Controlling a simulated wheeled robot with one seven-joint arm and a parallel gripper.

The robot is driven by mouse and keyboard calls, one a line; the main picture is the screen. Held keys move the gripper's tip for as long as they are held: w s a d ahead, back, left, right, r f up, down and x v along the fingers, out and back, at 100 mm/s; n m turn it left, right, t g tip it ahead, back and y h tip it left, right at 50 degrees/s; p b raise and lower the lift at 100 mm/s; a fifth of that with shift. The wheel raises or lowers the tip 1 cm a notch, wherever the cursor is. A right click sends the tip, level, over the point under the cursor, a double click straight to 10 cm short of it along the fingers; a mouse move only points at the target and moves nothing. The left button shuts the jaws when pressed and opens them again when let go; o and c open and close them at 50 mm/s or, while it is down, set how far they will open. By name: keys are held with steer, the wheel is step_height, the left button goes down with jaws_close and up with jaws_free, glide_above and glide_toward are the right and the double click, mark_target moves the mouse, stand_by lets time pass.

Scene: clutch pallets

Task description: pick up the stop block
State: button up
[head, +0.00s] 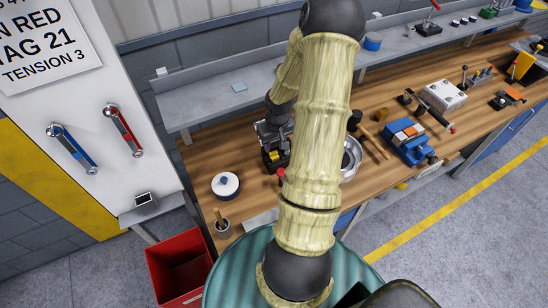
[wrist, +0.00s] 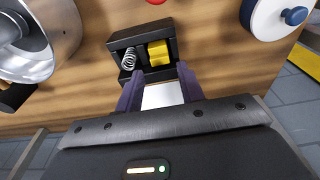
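A yellow block (wrist: 158,53), the likely stop block, sits in the right compartment of a small black two-part holder (wrist: 126,42) in the wrist view. A metal spring (wrist: 128,62) lies in the left compartment. In the head view the yellow block (head: 276,155) shows just below my gripper (head: 273,146), partly hidden by it. My gripper (wrist: 158,78) is open in the wrist view, its two dark purple fingers spread at the holder's near edge. Nothing is held between them. A pale flat patch shows between the fingers. I cannot tell whether the fingers touch the holder.
A metal bowl (wrist: 42,30) stands left of the holder in the wrist view, and a white round lidded thing (wrist: 272,22) with a blue knob stands right. A red knob (head: 281,172) is close by. A shelf (head: 215,97) runs behind the wooden bench. A red bin (head: 172,262) stands below.

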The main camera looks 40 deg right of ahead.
mark_target(274, 153)
steer(key=shift+w+d+f+p, duration=0.1)
steer(key=shift+w+f+p, duration=0.1)
steer(key=shift+f, duration=1.1)
steer(key=shift+w+d+f+p, duration=0.1)
steer(key=shift+f+p, duration=0.1)
steer(key=shift+f, duration=1.1)
steer(key=c, duration=0.8)
steer(key=shift+o, duration=0.2)
step_height(274, 153, up, 10)
